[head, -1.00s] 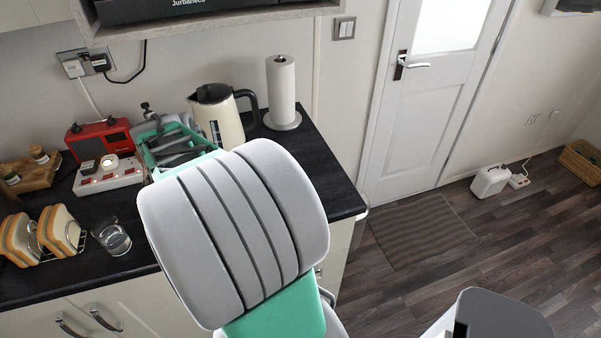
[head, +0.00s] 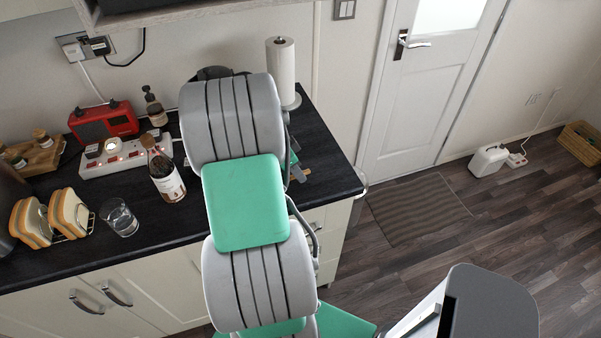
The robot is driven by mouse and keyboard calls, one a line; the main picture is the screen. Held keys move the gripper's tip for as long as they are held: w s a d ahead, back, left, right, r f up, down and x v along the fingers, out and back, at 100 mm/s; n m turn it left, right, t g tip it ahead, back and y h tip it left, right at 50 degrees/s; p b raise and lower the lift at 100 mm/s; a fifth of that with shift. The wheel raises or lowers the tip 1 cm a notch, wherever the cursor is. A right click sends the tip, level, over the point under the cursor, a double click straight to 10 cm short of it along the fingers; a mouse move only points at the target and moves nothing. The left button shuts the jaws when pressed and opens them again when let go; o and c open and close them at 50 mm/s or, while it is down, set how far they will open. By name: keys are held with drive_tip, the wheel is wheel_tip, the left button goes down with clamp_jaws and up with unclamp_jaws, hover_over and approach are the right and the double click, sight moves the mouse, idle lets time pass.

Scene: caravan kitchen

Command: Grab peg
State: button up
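I cannot make out a peg for certain. My arm, in grey and mint green, fills the middle of the head view and hides part of the counter. A small part of what looks like my gripper (head: 297,172) shows past the arm's right edge, over the right end of the dark counter (head: 328,178). A small brownish bit lies at its tip, too small to identify. Most of the gripper is hidden, so I cannot see whether it is open or shut.
A brown bottle (head: 165,176), a glass (head: 120,218), a toast rack (head: 68,214), a white power strip (head: 118,154) and a red radio (head: 104,121) stand left of my arm. A paper towel roll (head: 281,72) stands behind right. The floor (head: 430,250) at right is largely clear.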

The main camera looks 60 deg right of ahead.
clamp_jaws()
idle(0.7)
